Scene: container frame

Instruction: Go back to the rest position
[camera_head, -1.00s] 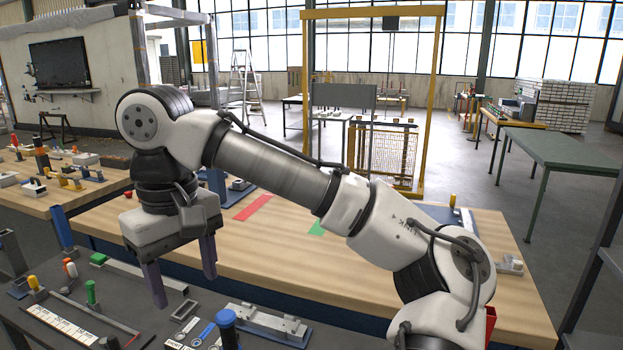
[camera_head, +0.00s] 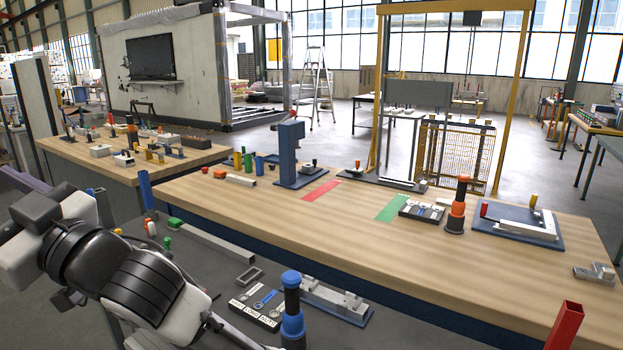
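My arm is folded low at the left edge. My gripper (camera_head: 8,203) points left, above the floor beside the dark front table. One purple-grey finger shows clearly, and what looks like the other is lower down, partly cut off by the picture's edge. The fingers stand apart, and I see nothing held between them.
The dark front table (camera_head: 215,262) carries a blue-topped post (camera_head: 292,310), a metal fixture (camera_head: 335,298) and a label tray (camera_head: 258,308). The long wooden bench (camera_head: 345,230) behind holds a blue stand (camera_head: 290,155) and an orange-black post (camera_head: 458,207). Another wooden table (camera_head: 195,157) stands left.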

